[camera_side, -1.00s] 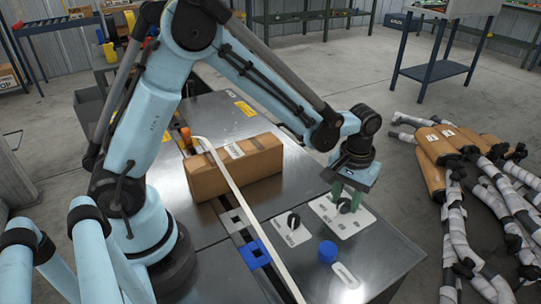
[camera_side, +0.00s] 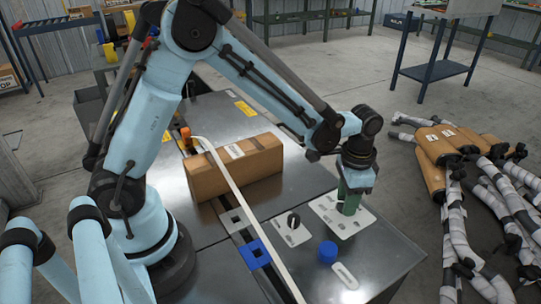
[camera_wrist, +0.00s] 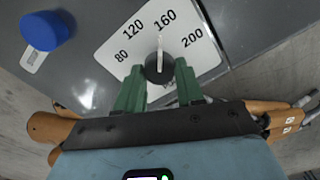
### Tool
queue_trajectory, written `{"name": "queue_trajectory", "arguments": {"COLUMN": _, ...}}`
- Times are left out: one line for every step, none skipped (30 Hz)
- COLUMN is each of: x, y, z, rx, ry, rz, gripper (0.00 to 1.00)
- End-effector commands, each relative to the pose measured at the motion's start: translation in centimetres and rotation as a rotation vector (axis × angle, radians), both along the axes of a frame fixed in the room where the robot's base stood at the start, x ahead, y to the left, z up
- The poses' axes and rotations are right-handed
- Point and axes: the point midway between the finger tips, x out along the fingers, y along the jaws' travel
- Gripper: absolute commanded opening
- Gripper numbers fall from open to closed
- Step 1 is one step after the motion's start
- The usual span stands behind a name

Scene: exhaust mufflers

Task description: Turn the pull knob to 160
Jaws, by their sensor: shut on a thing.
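The dial plate (camera_wrist: 115,50) is white with the printed numbers 80, 120, 160 and 200. The black pull knob (camera_wrist: 158,68) sits on it, and its white pointer points up at the 160 mark in the wrist view. My gripper (camera_wrist: 160,78) has its green fingers shut on the knob from both sides. In the side view, my gripper (camera_side: 349,204) is down on the white plate (camera_side: 348,222), and its fingers hide the knob there.
A second white plate with a black knob (camera_side: 293,221) is to the left. A blue round button (camera_side: 327,251) stands in front; it also shows in the wrist view (camera_wrist: 45,30). A brown box (camera_side: 235,168) lies on the metal table (camera_side: 215,115). Wrapped mufflers (camera_side: 470,190) lie at right.

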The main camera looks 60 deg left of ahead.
Motion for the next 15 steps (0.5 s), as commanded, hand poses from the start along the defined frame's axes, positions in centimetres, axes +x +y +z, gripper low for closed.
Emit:
{"name": "queue_trajectory", "arguments": {"x": 0.0, "y": 0.0, "z": 0.07, "rx": 0.0, "ry": 0.001, "rz": -0.02, "gripper": 0.07}}
{"name": "queue_trajectory", "arguments": {"x": 0.0, "y": 0.0, "z": 0.07, "rx": 0.0, "ry": 0.001, "rz": -0.032, "gripper": 0.07}}
{"name": "queue_trajectory", "arguments": {"x": 0.0, "y": -0.01, "z": 0.07, "rx": 0.0, "ry": 0.001, "rz": -0.045, "gripper": 0.07}}
{"name": "queue_trajectory", "arguments": {"x": 0.0, "y": -0.01, "z": 0.07, "rx": 0.0, "ry": 0.001, "rz": -0.054, "gripper": 0.07}}
{"name": "queue_trajectory", "arguments": {"x": -0.01, "y": -0.02, "z": 0.07, "rx": 0.0, "ry": 0.001, "rz": -0.062, "gripper": 0.07}}
{"name": "queue_trajectory", "arguments": {"x": -0.02, "y": -0.01, "z": 0.07, "rx": 0.0, "ry": 0.001, "rz": -0.072, "gripper": 0.07}}
{"name": "queue_trajectory", "arguments": {"x": -0.01, "y": -0.02, "z": 0.07, "rx": 0.0, "ry": 0.001, "rz": -0.077, "gripper": 0.07}}
{"name": "queue_trajectory", "arguments": {"x": -0.02, "y": -0.01, "z": 0.08, "rx": 0.0, "ry": 0.001, "rz": -0.082, "gripper": 0.07}}
{"name": "queue_trajectory", "arguments": {"x": -0.02, "y": -0.01, "z": 0.08, "rx": 0.0, "ry": 0.001, "rz": -0.087, "gripper": 0.07}}
{"name": "queue_trajectory", "arguments": {"x": -0.02, "y": -0.02, "z": 0.08, "rx": 0.0, "ry": 0.001, "rz": -0.091, "gripper": 0.07}}
{"name": "queue_trajectory", "arguments": {"x": -0.02, "y": -0.02, "z": 0.08, "rx": 0.0, "ry": 0.001, "rz": -0.093, "gripper": 0.07}}
{"name": "queue_trajectory", "arguments": {"x": -0.02, "y": -0.02, "z": 0.08, "rx": 0.0, "ry": 0.001, "rz": -0.096, "gripper": 0.07}}
{"name": "queue_trajectory", "arguments": {"x": -0.02, "y": -0.02, "z": 0.08, "rx": 0.0, "ry": 0.001, "rz": -0.097, "gripper": 0.07}}
{"name": "queue_trajectory", "arguments": {"x": -0.02, "y": -0.02, "z": 0.08, "rx": 0.0, "ry": 0.001, "rz": -0.097, "gripper": 0.07}}
{"name": "queue_trajectory", "arguments": {"x": -0.02, "y": -0.02, "z": 0.08, "rx": 0.0, "ry": 0.001, "rz": -0.098, "gripper": 0.07}}
